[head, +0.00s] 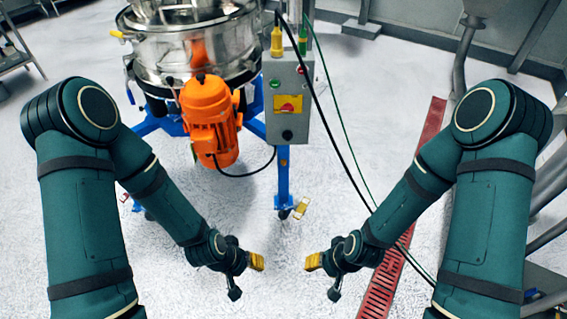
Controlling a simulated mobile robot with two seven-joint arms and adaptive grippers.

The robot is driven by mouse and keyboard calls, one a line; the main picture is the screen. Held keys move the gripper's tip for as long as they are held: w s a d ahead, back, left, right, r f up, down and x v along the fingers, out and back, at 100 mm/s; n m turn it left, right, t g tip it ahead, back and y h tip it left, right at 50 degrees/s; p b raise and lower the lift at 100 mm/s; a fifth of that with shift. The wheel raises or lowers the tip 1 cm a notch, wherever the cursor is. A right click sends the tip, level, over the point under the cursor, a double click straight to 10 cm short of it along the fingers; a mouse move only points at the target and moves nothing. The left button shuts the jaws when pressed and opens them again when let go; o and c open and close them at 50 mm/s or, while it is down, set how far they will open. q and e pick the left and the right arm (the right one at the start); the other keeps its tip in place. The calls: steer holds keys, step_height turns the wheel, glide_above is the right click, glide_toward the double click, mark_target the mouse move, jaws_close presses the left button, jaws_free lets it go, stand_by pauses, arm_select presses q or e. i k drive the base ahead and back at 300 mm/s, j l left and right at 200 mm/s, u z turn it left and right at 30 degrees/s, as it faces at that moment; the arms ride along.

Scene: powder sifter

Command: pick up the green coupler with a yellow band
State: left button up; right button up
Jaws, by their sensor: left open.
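A green coupler (303,40) stands upright on top of the grey control box, at its right side. It is small here, and I cannot make out its yellow band clearly. A yellow coupler-like piece (277,41) stands beside it to the left. My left gripper (257,262) is open and empty, low in the middle of the head view, well below and in front of the box. My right gripper (313,262) mirrors it a little to the right, with nothing visible in it; I cannot tell its jaw opening. Neither gripper touches the coupler.
The grey control box (287,120) has a red switch on a yellow plate. The steel sifter (190,50) with an orange motor (211,120) stands left of it on a blue frame (283,180). Black and green lines hang to the right. A red floor grate (390,275) lies at right.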

mark_target(302, 37)
steer(key=u, duration=0.6)
steer(key=i+l+u, duration=0.1)
steer(key=l+u, duration=0.35)
steer(key=i+l+u, duration=0.1)
steer(key=l+u, duration=0.65)
steer(key=l, duration=0.55)
steer(key=k, duration=0.05)
